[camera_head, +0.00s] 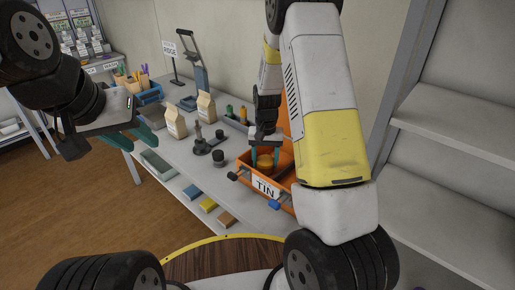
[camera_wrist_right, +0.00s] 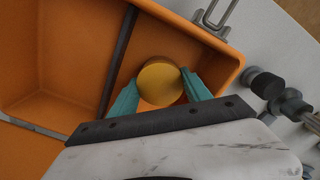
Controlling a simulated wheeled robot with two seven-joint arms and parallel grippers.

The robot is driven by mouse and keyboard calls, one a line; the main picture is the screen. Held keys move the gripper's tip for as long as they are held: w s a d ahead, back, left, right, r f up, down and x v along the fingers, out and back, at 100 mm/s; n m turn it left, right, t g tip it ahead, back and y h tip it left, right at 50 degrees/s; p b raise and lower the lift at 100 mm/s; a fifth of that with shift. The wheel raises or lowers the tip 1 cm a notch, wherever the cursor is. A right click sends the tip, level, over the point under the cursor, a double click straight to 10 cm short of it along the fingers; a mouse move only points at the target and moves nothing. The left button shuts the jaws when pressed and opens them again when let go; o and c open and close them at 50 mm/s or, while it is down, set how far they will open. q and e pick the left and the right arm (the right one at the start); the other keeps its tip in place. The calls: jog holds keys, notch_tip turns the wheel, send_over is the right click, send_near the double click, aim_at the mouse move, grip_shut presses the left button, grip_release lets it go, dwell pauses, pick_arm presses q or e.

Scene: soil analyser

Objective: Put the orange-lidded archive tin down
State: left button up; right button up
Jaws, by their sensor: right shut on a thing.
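The orange-lidded archive tin (camera_wrist_right: 160,82) is held between the teal fingers of my right gripper (camera_wrist_right: 160,92). In the right wrist view the tin's round lid faces the camera, and the tin is over or in a compartment of the orange crate (camera_wrist_right: 62,90). The tin (camera_head: 264,162) also shows small in the head view, inside the outline of the crate marked TIN (camera_head: 250,187). Whether its base touches the crate floor is hidden. My left gripper (camera_head: 140,138) is open and empty, away to the left above the floor beside the table.
The white table (camera_head: 178,160) holds two paper bags (camera_head: 206,107), a dark stand (camera_head: 202,146) and a small black jar (camera_head: 218,158), left of the crate. A dark divider bar (camera_wrist_right: 118,62) crosses the crate. A shelf unit (camera_head: 455,125) stands at the right.

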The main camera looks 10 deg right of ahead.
aim_at(265, 160)
jog(key=shift+f, duration=0.1)
jog(key=o, duration=1.5)
notch_tip(265, 160, up, 12)
jog(key=s+r+n+t+y, duration=0.1)
jog(key=s+r+t+y, duration=0.15)
jog(key=s+r, duration=0.95)
jog(key=shift+s+a+r+n+t, duration=0.35)
jog(key=shift+s+r+t, duration=0.4)
jog(key=shift+s, duration=1.25)
jog(key=shift+s+a+r+n+t, duration=0.2)
jog(key=shift+s+r+n+t, duration=0.25)
jog(key=shift+s+r, duration=1.05)
jog(key=shift+s+a+r+n+t, duration=0.35)
jog(key=shift+s+t, duration=0.3)
jog(key=shift+s, duration=1.85)
